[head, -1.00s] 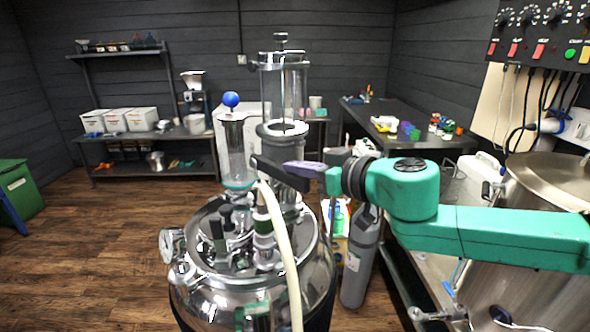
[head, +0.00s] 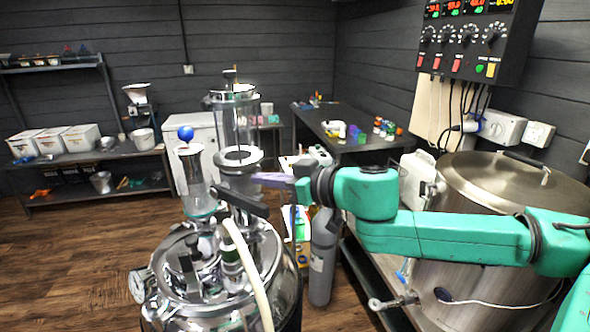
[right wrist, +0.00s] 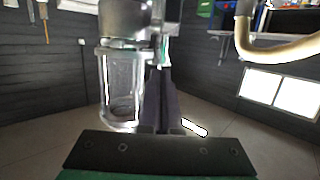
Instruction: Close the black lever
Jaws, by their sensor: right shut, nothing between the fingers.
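The black lever (head: 240,199) is a dark bar on the steel vessel (head: 268,258). My right gripper (head: 254,178) has purplish fingers that are shut and empty. In the head view it points left, just above and right of the lever; a small gap seems to show, but I cannot tell the depth. In the right wrist view the shut fingers (right wrist: 166,90) reach up beside a clear glass cylinder (right wrist: 121,88); I cannot make out the lever there. My left gripper is not in view.
A pale hose (head: 250,275) and a glass tube with a blue ball (head: 186,133) rise from the vessel lid. A grey gas cylinder (head: 323,255) stands right of the vessel. A large steel kettle (head: 480,255) is behind my right arm. The wooden floor at left is clear.

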